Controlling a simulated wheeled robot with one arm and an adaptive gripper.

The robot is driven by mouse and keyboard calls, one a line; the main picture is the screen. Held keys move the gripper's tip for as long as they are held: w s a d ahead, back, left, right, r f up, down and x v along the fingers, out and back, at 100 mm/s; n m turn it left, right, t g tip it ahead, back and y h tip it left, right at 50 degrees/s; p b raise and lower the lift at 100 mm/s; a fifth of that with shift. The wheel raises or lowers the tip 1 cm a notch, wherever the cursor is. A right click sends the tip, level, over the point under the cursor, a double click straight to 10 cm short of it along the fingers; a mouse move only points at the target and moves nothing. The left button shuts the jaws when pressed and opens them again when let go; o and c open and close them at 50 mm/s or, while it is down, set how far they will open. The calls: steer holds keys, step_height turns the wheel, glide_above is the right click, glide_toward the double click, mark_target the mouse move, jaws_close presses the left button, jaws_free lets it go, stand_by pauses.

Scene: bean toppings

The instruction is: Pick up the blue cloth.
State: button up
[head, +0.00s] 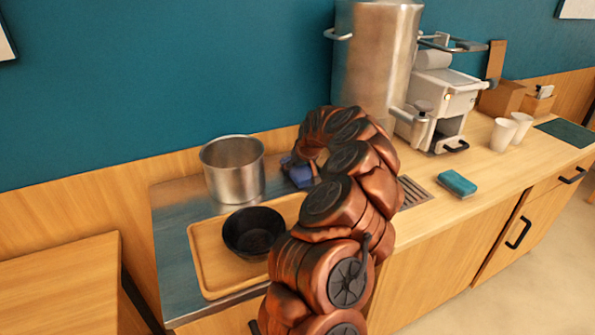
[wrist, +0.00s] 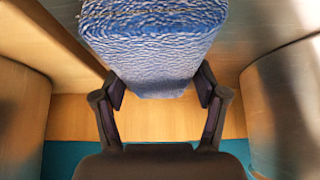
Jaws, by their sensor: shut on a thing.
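The blue cloth (wrist: 152,45) fills the upper middle of the wrist view as a thick, folded, blue-and-white textured block. My gripper (wrist: 160,88) is shut on it, with one dark finger at each side. In the head view, a bit of the blue cloth (head: 301,177) shows beside my arm, between the steel pot and the large steel urn. My arm hides much of the gripper there. I cannot tell from these frames how high the cloth is above the counter.
A steel pot (head: 234,169) stands left of the cloth. A wooden tray (head: 209,262) with a black bowl (head: 254,232) is in front. The steel urn (head: 374,70), a coffee machine (head: 444,97) and a teal sponge (head: 457,183) are to the right, with white cups (head: 503,134) beyond.

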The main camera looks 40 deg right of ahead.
step_height(320, 180, up, 10)
steer(key=shift+b, duration=0.95)
